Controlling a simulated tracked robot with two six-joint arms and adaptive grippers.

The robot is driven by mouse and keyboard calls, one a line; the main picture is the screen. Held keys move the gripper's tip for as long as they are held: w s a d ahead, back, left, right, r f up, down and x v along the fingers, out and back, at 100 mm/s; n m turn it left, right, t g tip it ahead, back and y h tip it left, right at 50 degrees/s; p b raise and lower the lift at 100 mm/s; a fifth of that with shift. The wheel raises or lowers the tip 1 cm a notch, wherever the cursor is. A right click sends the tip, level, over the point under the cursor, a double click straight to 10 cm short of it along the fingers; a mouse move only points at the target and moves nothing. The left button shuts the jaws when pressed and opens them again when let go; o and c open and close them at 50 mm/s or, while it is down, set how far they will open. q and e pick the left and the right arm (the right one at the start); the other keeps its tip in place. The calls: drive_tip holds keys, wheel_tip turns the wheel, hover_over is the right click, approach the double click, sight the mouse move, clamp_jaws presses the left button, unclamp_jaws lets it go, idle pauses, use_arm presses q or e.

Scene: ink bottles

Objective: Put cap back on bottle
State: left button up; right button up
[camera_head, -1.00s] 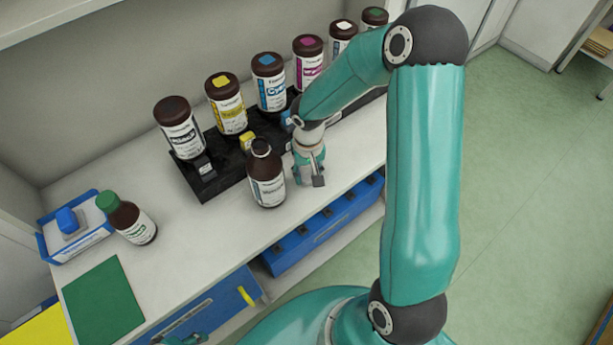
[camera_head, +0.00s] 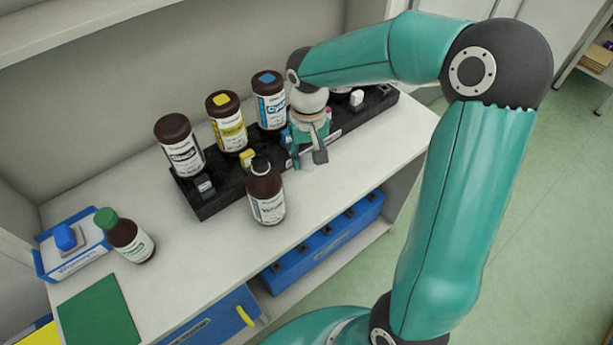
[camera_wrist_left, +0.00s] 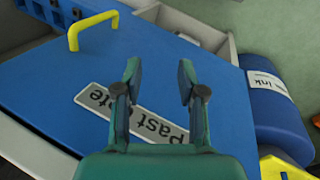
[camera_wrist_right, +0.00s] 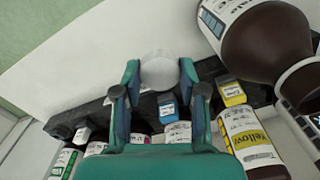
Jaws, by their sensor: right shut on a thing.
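The open brown bottle (camera_head: 266,197) with a white label stands upright on the white counter, in front of the black rack. Its bare dark neck points up. In the right wrist view this bottle (camera_wrist_right: 262,42) fills the upper right. My right gripper (camera_head: 306,160) is just right of the bottle and apart from it, close to the rack. In the right wrist view it is shut on a round whitish cap (camera_wrist_right: 159,70) between its fingertips. My left gripper (camera_wrist_left: 159,75) shows only in its own wrist view, open and empty in front of a blue panel (camera_wrist_left: 225,118).
The black rack (camera_head: 212,205) holds several capped brown bottles behind the open one. A green-capped bottle (camera_head: 127,237) stands at left beside a blue-and-white tray (camera_head: 45,270). A green mat (camera_head: 98,318) lies in front.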

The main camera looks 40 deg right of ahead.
sight(307, 159)
wheel_tip(307, 159, up, 6)
drive_tip(key=shift+r, duration=0.15)
idle(0.5)
